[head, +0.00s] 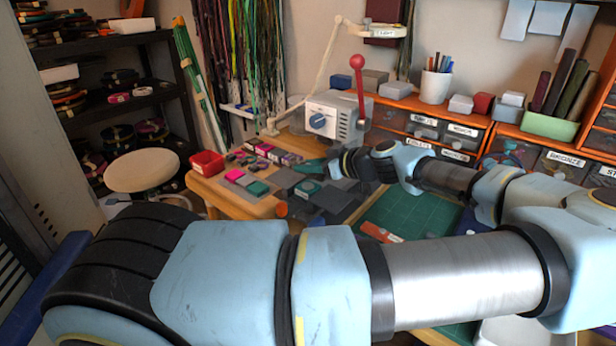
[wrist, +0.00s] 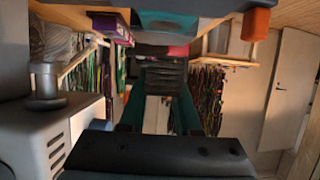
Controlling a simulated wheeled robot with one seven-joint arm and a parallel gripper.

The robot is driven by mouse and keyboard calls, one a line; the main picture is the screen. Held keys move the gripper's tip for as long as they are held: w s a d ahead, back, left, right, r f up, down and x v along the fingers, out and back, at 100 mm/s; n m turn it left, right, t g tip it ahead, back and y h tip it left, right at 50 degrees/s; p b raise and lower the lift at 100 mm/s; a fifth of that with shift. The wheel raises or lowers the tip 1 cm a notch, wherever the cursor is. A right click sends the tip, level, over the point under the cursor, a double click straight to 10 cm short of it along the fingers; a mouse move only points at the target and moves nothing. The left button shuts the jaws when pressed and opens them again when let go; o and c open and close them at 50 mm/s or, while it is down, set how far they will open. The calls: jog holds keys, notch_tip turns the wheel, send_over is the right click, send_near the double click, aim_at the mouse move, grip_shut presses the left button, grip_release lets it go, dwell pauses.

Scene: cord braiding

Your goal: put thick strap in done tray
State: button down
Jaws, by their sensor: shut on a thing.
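My gripper (head: 314,166) reaches over the work table from the right, its teal fingers low over the far left part. In the wrist view the teal fingers (wrist: 160,104) close on a dark ribbed piece (wrist: 165,76), which looks like the thick strap. In the head view the gripper and wrist hide this piece. Flat dark grey trays or pads (head: 338,201) lie on the table beside and below the gripper. No label shows which one is the done tray.
A red bin (head: 207,162) stands at the table's left corner, near pink and teal pieces (head: 240,178). A white machine with a red-knobbed lever (head: 338,117) stands behind the gripper. A green cutting mat (head: 408,213) lies to the right. My arm hides the front.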

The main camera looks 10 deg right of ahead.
aim_at(308, 186)
jog(key=shift+f, duration=1.8)
jog(key=shift+f, duration=0.2)
jog(key=c, duration=0.6)
grip_release()
jog(key=shift+r+p, duration=0.15)
jog(key=shift+p, duration=0.2)
